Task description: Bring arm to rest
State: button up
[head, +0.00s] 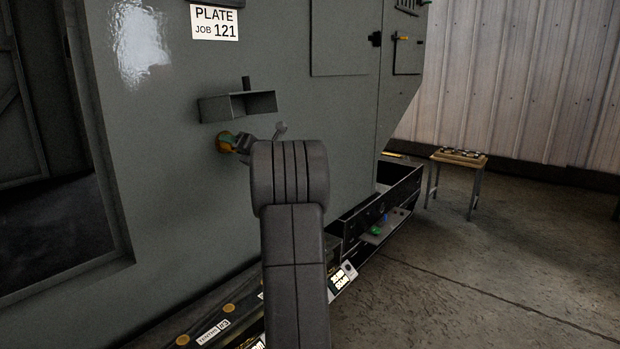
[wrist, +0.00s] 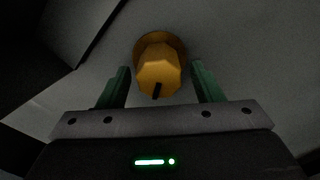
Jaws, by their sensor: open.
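My gripper (wrist: 160,84) is open in the wrist view, with its two green fingers apart. An orange faceted knob (wrist: 158,66) with a dark pointer mark sits on the grey panel just ahead, between the fingertips in the picture. I see a gap on both sides of it. In the head view my arm reaches to the grey enclosure wall (head: 180,140), and the orange knob (head: 224,142) shows partly behind my gripper (head: 236,143). My forearm hides part of the wall and what lies below it.
A grey open box bracket (head: 238,106) juts from the wall just above the knob. An open drawer (head: 385,212) with small coloured parts sticks out low on the right. A small table (head: 458,158) stands at the back right. The floor (head: 480,260) to the right is clear.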

jog(key=shift+x, duration=1.3)
jog(key=shift+d, duration=0.1)
